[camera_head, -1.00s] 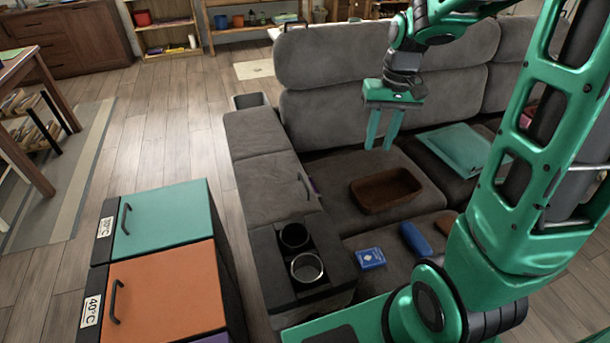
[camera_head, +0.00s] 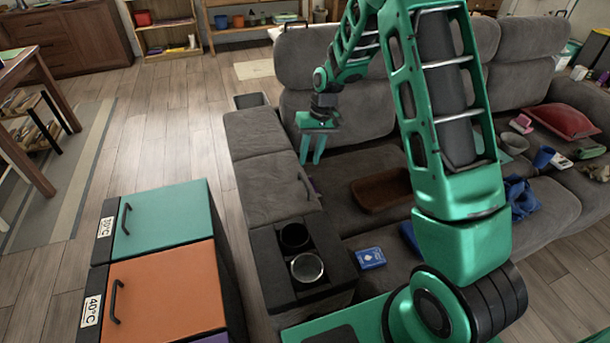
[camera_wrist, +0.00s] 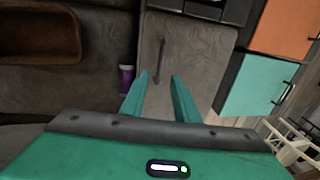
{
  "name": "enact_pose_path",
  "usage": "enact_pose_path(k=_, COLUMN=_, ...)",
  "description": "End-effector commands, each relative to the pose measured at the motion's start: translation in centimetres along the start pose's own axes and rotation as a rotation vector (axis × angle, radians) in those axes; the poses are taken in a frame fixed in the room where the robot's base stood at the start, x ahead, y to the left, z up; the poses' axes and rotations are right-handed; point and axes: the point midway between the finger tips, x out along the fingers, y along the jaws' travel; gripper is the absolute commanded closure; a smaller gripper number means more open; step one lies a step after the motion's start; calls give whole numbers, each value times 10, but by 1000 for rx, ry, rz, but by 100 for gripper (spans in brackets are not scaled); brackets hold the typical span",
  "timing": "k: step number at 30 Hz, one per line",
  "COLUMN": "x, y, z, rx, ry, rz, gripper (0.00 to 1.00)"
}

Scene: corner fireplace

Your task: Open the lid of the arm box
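The arm box is part of the sofa's left armrest. Its grey lid (camera_head: 270,190) lies flat and looks closed, with a thin dark handle (camera_head: 306,184) along its right edge. In the wrist view the lid (camera_wrist: 200,55) is ahead of the fingers, and its handle (camera_wrist: 160,60) lies near the line between them, beyond the fingertips. My gripper (camera_head: 311,160) is open and empty, above the sofa near the armrest. Its two green fingers, also in the wrist view (camera_wrist: 160,80), are apart and not visibly touching anything.
A purple item (camera_wrist: 126,78) sits beside the box on the seat side. A brown tray (camera_head: 382,190) and a blue card pack (camera_head: 370,258) lie on the seat. Cup holders (camera_head: 275,270) are at the armrest's front. Teal (camera_head: 165,220) and orange (camera_head: 165,290) cabinets stand left.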

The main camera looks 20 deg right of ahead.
Motion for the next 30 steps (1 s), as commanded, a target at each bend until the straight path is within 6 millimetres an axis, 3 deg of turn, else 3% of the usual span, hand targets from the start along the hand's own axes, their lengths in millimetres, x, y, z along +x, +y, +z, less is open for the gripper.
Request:
enact_pose_path(k=6, x=41, y=0, z=1, rx=0, ry=-3, rz=1, gripper=72)
enact_pose_path(k=12, x=68, y=1, z=1, rx=1, ry=-2, rz=1, gripper=72)
enact_pose_path(k=26, x=80, y=1, z=0, rx=1, ry=0, rz=1, gripper=72)
enact_pose_path(k=30, x=79, y=1, z=0, rx=1, ry=0, rz=1, gripper=100)
